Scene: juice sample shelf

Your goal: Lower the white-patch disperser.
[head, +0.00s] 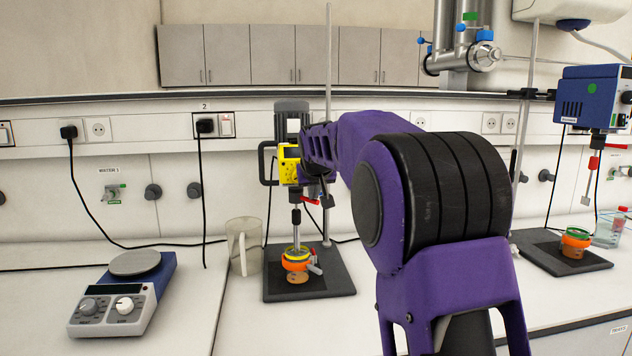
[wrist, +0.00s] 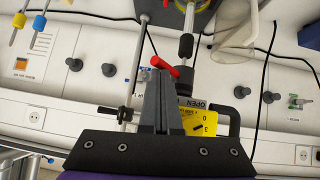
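The white-patch disperser (head: 288,165) hangs on a stand rod at the centre of the head view. It has a yellow front and a white patch (head: 293,126) on its dark top. Its shaft (head: 296,228) points down to an orange-and-yellow-ringed vessel (head: 296,262); I cannot tell how deep it reaches. In the wrist view its yellow face (wrist: 203,122) and shaft (wrist: 187,40) appear upside down. My gripper (wrist: 160,76) is beside the disperser, its dark fingers together. A red lever (wrist: 166,66) crosses at the fingertips; I see no clear grasp on it.
A jug (head: 243,247) stands left of the disperser's base plate (head: 340,284). A hotplate stirrer (head: 125,292) is further left. A blue disperser (head: 590,95) with a green dot stands at the right, above another vessel (head: 575,243). Cables hang along the wall.

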